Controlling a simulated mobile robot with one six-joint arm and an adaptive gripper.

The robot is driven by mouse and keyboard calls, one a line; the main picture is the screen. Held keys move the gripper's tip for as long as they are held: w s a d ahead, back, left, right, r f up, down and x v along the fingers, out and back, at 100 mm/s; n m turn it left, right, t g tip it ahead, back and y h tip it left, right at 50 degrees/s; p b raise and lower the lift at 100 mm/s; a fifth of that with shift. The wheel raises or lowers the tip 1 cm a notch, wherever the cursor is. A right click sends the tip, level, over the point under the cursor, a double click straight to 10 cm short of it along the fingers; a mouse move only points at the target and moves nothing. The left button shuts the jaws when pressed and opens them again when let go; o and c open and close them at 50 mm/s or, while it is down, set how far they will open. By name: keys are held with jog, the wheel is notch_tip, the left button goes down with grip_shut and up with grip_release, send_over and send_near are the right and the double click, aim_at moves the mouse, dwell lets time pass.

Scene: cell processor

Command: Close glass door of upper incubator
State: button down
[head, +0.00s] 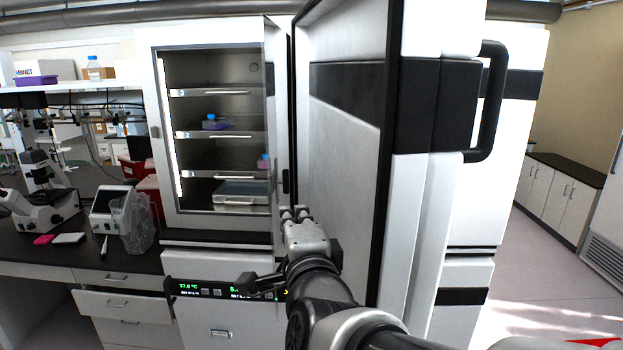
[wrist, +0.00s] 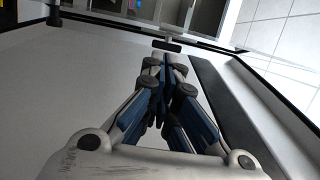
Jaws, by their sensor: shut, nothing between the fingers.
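A dark latch on a pale mount (wrist: 167,46) also shows ahead of the fingers in the wrist view. My gripper (head: 293,213) is shut and empty, just below the latch in the head view. Its closed fingers (wrist: 165,62) point towards the incubator in the wrist view. I cannot tell whether they touch the glass door.
The big solid outer door (head: 345,150) stands wide open to the right of my gripper, with a black handle (head: 492,100). Shelves hold a blue-capped bottle (head: 211,122) and a metal box (head: 241,193). A display panel (head: 218,291) juts out below. A cluttered bench (head: 60,258) is left.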

aim_at(285, 189)
jog(key=p+x, duration=0.1)
jog(key=x, duration=0.8)
jog(key=shift+w+a+p, duration=0.1)
jog(key=shift+w+p, duration=0.2)
jog(key=shift+p, duration=0.1)
